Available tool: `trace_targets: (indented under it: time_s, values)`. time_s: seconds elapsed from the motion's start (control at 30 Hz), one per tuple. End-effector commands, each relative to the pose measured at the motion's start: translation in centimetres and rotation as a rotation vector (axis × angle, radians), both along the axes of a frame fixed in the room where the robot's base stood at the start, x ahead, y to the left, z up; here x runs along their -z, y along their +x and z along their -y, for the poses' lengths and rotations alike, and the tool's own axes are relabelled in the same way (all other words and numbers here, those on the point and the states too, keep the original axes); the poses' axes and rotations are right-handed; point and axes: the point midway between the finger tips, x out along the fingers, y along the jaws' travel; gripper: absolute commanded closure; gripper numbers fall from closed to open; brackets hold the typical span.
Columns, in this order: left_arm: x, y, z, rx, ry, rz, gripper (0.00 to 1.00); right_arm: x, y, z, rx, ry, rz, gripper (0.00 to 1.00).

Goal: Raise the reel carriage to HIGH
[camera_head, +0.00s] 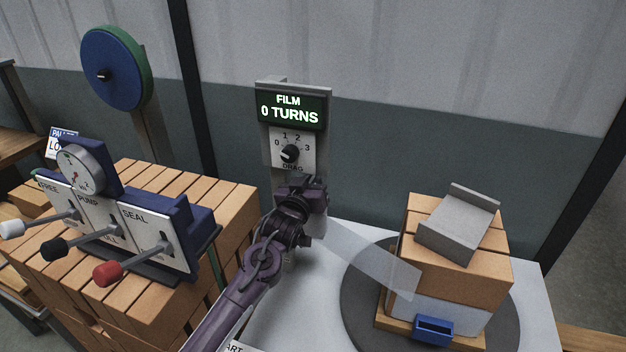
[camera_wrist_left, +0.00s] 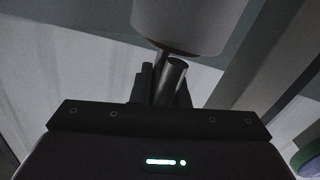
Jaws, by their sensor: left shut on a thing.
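A grey mast (camera_head: 281,205) stands at the back of the white table, with a "FILM 0 TURNS" display (camera_head: 291,107) at its top. My left gripper (camera_head: 303,192) is in front of the mast, below the drag dial, and hides most of the reel carriage. In the left wrist view, my left gripper (camera_wrist_left: 165,88) is shut on a dark round-ended handle (camera_wrist_left: 175,72). A pale film roll (camera_wrist_left: 185,22) is just above the fingers there. Clear film (camera_head: 365,258) runs from behind the gripper to the brick stack. No HIGH mark is readable. My right gripper is not in view.
The drag dial (camera_head: 290,153) is close above my gripper. A wrapped brick stack (camera_head: 455,262) with a grey block (camera_head: 459,225) on top stands on a dark turntable (camera_head: 361,303) at right. A lever panel (camera_head: 113,238) and bricks (camera_head: 226,180) are at left.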

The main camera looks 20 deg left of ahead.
Motion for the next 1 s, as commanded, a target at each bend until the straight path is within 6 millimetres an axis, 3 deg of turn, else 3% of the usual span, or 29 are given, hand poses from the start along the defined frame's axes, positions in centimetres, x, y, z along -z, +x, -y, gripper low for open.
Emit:
trace_targets:
  time_s: [0.03, 0.17, 0.53, 1.0]
  values:
    - [-1.0, 0.1, 0.0, 0.001, -0.005, 0.022, 0.83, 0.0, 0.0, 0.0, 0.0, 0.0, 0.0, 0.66]
    - [-0.8, 0.1, 0.0, 0.001, -0.004, 0.017, 0.66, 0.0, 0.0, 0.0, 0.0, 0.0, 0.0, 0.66]
    - [-0.3, -0.5, 0.0, 0.0, -0.001, 0.011, 0.66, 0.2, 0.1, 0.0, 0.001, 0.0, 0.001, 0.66]
    - [-0.4, -7.0, -0.2, 0.001, -0.002, 0.012, 0.66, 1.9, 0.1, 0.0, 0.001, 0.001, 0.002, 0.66]
